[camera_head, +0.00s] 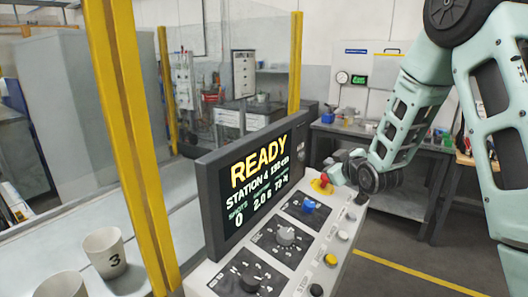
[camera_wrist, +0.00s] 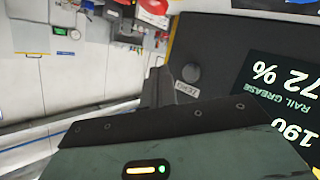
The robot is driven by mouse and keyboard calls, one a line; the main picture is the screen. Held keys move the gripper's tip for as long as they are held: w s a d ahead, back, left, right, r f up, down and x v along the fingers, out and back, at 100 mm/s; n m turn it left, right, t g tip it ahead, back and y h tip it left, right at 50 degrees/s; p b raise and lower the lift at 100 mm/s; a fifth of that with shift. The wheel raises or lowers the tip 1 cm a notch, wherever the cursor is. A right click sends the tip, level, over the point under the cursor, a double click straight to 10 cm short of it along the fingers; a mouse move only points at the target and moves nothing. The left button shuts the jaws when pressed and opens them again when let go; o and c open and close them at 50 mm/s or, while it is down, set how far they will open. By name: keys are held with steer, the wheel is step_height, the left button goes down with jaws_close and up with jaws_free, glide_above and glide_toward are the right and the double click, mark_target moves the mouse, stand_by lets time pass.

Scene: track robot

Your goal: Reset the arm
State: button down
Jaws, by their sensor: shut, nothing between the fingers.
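My arm reaches in from the right in the head view. My gripper (camera_head: 337,168) is at the far end of the control console (camera_head: 216,272), close to a red knob (camera_head: 321,187) on a yellow base. I cannot tell whether it touches the knob. In the wrist view the dark fingers of my gripper (camera_wrist: 158,86) are shut with nothing held. Beside them is a round dark button (camera_wrist: 187,72) with a small label that seems to read ZERO. The display (camera_head: 258,185) reads READY, STATION 4; it shows upside down in the wrist view (camera_wrist: 285,95).
The console top carries a blue knob (camera_head: 308,206), a grey dial (camera_head: 286,235), a black dial (camera_head: 250,279) and several small buttons. Yellow posts (camera_head: 128,140) and cups, one marked 3 (camera_head: 105,253), stand left. A workbench (camera_head: 395,145) is behind; floor is clear at lower right.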

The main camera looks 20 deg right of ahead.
steer(key=s+a+f+g+y, duration=0.15)
steer(key=s+a, duration=0.25)
steer(key=a, duration=0.4)
steer(key=s+a+n+g+y, duration=0.1)
steer(key=s+a+g, duration=0.25)
steer(key=a, duration=0.35)
steer(key=s+a+g+y, duration=0.1)
steer(key=s+a+g, duration=0.1)
steer(key=s+a, duration=0.45)
steer(key=s+a+n+g+h, duration=0.1)
steer(key=s+a+g, duration=0.2)
steer(key=s, duration=0.8)
steer(key=s+a+n+g, duration=0.1)
steer(key=s+a+g, duration=0.3)
steer(key=s, duration=0.8)
steer(key=shift+a+g+h, duration=0.3)
steer(key=shift+a+h, duration=0.05)
steer(key=shift+a, duration=0.05)
steer(key=shift+d, duration=0.1)
